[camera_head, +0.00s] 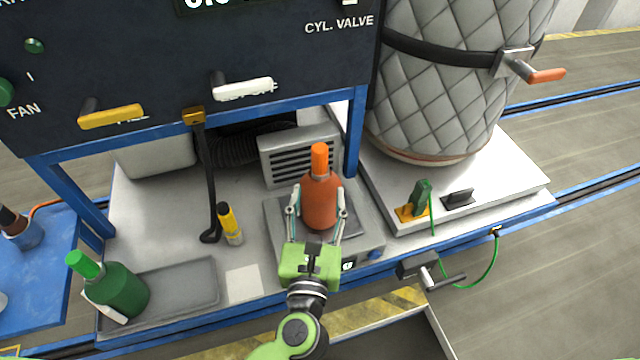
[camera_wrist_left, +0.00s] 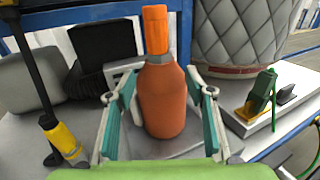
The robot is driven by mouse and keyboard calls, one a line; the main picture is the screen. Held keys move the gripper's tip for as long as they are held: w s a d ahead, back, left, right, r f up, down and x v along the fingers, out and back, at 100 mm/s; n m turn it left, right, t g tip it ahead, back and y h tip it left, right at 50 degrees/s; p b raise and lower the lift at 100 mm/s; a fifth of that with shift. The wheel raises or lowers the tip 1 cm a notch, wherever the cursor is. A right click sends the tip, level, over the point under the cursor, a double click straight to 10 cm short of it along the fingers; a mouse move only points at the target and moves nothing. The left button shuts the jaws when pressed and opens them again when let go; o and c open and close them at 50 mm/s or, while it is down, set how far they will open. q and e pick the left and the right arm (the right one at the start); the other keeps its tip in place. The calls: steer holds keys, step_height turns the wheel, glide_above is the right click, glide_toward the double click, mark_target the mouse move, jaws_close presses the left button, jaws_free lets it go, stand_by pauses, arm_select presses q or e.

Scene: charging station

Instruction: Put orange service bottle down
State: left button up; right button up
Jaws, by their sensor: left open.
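The orange service bottle (camera_head: 320,200) stands upright on a grey scale-like plate (camera_head: 272,222) on the station's shelf. In the left wrist view the bottle (camera_wrist_left: 163,100) stands between the fingers, with its bright orange cap at the top. My left gripper (camera_head: 317,212) is open, with one finger on each side of the bottle. In the left wrist view its teal finger pads (camera_wrist_left: 162,124) show gaps to the bottle. My right gripper is not in view.
A green bottle (camera_head: 118,288) stands on a grey tray (camera_head: 185,285) at left. A yellow torch-like tool (camera_head: 231,225) and a black hooked bar (camera_head: 205,185) stand left of the plate. A quilted cylinder (camera_head: 440,80) and a green connector (camera_head: 421,195) are at right. A vented box (camera_head: 290,150) is behind.

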arm_select(q)
steer(key=s+b, duration=0.1)
steer(key=s, duration=0.5)
steer(key=shift+s+a, duration=0.15)
steer(key=shift+a, duration=0.15)
